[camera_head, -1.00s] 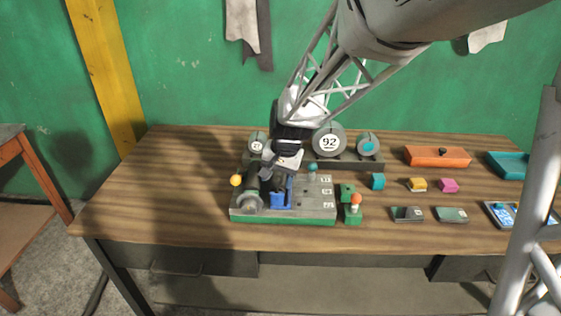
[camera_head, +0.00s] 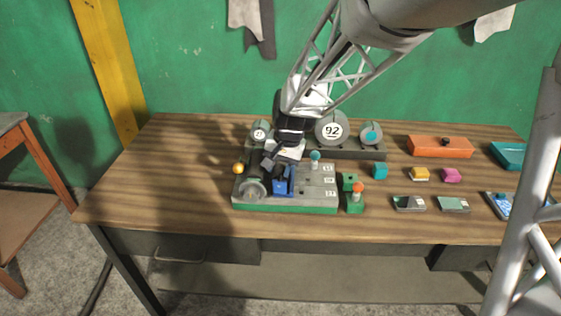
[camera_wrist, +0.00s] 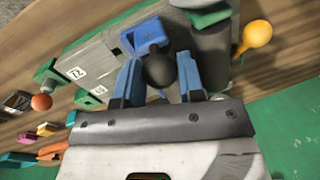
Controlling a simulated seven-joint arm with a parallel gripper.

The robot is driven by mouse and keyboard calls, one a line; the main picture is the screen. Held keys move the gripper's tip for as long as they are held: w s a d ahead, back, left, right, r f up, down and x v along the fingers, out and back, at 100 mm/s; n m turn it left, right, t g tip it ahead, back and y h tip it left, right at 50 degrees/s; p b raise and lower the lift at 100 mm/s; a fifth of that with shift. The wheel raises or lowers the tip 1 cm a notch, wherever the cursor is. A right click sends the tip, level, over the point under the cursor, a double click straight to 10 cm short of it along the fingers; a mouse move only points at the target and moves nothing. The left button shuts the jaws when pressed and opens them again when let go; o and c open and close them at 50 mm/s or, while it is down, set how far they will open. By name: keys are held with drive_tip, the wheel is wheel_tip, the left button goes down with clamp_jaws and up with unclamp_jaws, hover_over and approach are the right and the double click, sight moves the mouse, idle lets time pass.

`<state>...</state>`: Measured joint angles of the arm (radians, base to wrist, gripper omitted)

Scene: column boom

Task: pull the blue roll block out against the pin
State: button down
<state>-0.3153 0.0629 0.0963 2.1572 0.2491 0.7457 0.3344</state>
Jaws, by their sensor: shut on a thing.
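The blue roll block (camera_head: 281,187) sits on a grey fixture with a green base (camera_head: 315,199), to the right of a dark roller (camera_head: 253,190). In the wrist view the blue block (camera_wrist: 148,34) shows just beyond the fingertips, beside the dark roller (camera_wrist: 211,52). My gripper (camera_head: 277,168) reaches down over the block from behind. Its blue fingers (camera_wrist: 160,68) stand on either side of a black ball knob (camera_wrist: 160,71) and are shut on it. The exact contact is partly hidden. The pin cannot be made out clearly.
A yellow ball (camera_head: 238,168) is at the fixture's left, and a teal knob (camera_head: 315,156) at its back. A green stand with an orange ball (camera_head: 354,198) is close on the right. Round gauges (camera_head: 331,130) stand behind. The table's left side is clear.

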drive_tip(key=d, duration=0.5)
drive_tip(key=shift+d, duration=0.15)
drive_tip(key=c, duration=0.8)
unclamp_jaws()
drive_tip(key=shift+o, duration=0.2)
drive_tip(key=shift+r, duration=0.1)
wheel_tip(320, 180, up, 8)
drive_tip(key=d, duration=0.1)
drive_tip(key=shift+s+d+f, duration=0.15)
drive_tip(key=shift+d+f, duration=0.1)
